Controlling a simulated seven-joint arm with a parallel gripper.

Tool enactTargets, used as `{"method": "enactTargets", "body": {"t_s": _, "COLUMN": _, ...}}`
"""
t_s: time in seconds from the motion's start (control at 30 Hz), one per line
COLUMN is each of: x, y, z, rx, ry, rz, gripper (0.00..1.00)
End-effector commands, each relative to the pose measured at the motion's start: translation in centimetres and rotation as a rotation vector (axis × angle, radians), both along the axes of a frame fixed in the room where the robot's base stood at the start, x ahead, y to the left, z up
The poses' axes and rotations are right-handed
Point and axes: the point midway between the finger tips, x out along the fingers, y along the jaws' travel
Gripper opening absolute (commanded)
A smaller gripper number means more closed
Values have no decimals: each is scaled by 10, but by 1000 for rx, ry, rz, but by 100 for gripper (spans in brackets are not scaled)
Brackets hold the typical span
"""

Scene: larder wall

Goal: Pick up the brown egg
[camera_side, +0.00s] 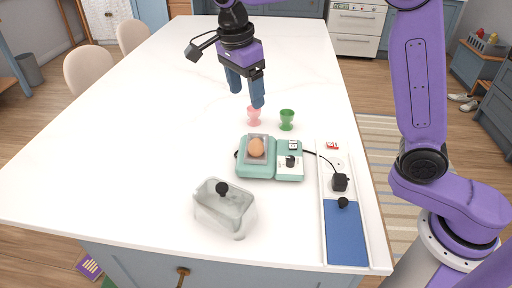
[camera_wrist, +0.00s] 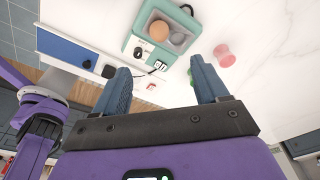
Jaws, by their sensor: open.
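The brown egg (camera_side: 257,147) sits in the grey tray of a mint-green device (camera_side: 246,170) on the white table. In the wrist view the egg (camera_wrist: 159,30) is at the top, in the device's tray. My gripper (camera_side: 246,100) is above the table behind the device, near a pink egg cup (camera_side: 254,116) and a green egg cup (camera_side: 287,120). Its blue fingers are apart with nothing between them, and they are away from the egg. The wrist view shows the open fingers (camera_wrist: 163,85) and the pink cup (camera_wrist: 224,55) to the right.
A clear lid with a black knob (camera_side: 224,207) rests on the table in front of the device. To the right is a white panel with a blue section (camera_side: 345,232), with a black plug (camera_side: 340,182) and cable. The table's left and back are clear.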

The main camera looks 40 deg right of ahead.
Motion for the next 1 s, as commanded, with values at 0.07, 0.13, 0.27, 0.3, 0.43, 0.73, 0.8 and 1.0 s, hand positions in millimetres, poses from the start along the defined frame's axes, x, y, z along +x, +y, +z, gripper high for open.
{"method": "enactTargets", "body": {"t_s": 0.07, "x": -1, "y": -3, "z": -15, "rx": -3, "ry": 6, "rz": 0, "gripper": 73}}
{"method": "enactTargets", "body": {"t_s": 0.13, "x": -1, "y": -5, "z": -28, "rx": -3, "ry": 6, "rz": 1, "gripper": 73}}
{"method": "enactTargets", "body": {"t_s": 0.27, "x": -1, "y": -9, "z": -53, "rx": -3, "ry": 6, "rz": 1, "gripper": 73}}
{"method": "enactTargets", "body": {"t_s": 0.3, "x": -1, "y": -10, "z": -60, "rx": -3, "ry": 6, "rz": 1, "gripper": 73}}
{"method": "enactTargets", "body": {"t_s": 0.43, "x": -1, "y": -13, "z": -83, "rx": -2, "ry": 5, "rz": 3, "gripper": 73}}
{"method": "enactTargets", "body": {"t_s": 0.73, "x": -1, "y": -17, "z": -108, "rx": -1, "ry": 2, "rz": 4, "gripper": 73}}
{"method": "enactTargets", "body": {"t_s": 0.8, "x": -1, "y": -18, "z": -113, "rx": -1, "ry": 2, "rz": 3, "gripper": 73}}
{"method": "enactTargets", "body": {"t_s": 1.0, "x": -2, "y": -23, "z": -141, "rx": -2, "ry": 5, "rz": 4, "gripper": 73}}
